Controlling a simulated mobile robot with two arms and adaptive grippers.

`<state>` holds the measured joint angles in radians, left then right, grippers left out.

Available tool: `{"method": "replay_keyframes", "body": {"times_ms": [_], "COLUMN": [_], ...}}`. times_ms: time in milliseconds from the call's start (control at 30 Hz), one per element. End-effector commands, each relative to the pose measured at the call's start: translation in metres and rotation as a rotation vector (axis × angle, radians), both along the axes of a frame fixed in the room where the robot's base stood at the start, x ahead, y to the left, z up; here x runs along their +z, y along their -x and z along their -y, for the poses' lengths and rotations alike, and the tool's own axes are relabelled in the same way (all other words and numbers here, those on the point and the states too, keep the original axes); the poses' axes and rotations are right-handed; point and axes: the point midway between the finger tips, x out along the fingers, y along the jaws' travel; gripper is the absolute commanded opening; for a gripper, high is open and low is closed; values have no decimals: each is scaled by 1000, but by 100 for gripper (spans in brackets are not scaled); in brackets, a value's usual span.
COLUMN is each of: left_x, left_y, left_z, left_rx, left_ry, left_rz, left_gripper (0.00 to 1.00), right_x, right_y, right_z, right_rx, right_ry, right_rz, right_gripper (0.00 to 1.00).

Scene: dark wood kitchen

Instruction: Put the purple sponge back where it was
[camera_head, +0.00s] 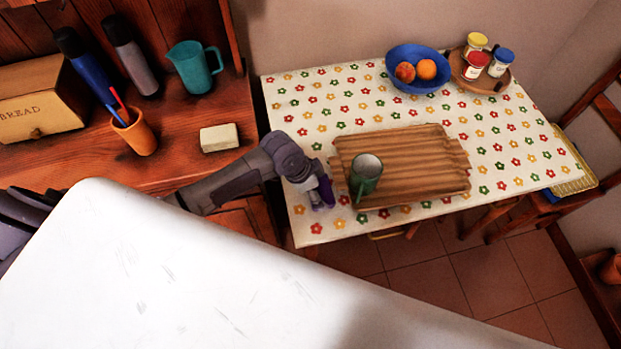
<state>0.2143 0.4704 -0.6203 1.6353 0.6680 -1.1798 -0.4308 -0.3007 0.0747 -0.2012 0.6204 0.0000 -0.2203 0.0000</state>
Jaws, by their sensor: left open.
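My left gripper (314,193) reaches in from the left and points down at the near left part of the flowered table. It is open. A small purple piece (326,190) shows right at its fingertips; it looks like the purple sponge, mostly hidden by the gripper. I cannot tell whether it touches the fingers or rests on the cloth. It is just left of the wooden tray (425,160) and the green mug (365,176). My right gripper is not in view.
The table (310,110) also holds a blue fruit bowl (405,56) and a round board with several jars (503,85). On the wooden counter are a cream block (219,137), an orange pen cup (136,134), a teal jug (190,68) and a bread box (38,105).

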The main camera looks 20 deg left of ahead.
Motion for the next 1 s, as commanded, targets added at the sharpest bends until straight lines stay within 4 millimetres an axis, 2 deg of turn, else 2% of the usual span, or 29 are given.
{"method": "replay_keyframes", "body": {"times_ms": [300, 500, 700, 1000], "left_x": [62, 91, 102, 102], "left_y": [14, 21, 24, 24], "left_z": [-22, -32, -36, -35], "left_rx": [-3, -1, -1, -1], "left_ry": [-2, -1, -1, -1], "left_rz": [4, 2, 0, 0], "left_gripper": [100, 100, 100, 100], "right_x": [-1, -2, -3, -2], "right_y": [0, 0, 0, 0], "right_z": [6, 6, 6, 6], "right_rx": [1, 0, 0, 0], "right_ry": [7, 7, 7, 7], "right_rz": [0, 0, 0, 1], "right_gripper": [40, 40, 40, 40]}}
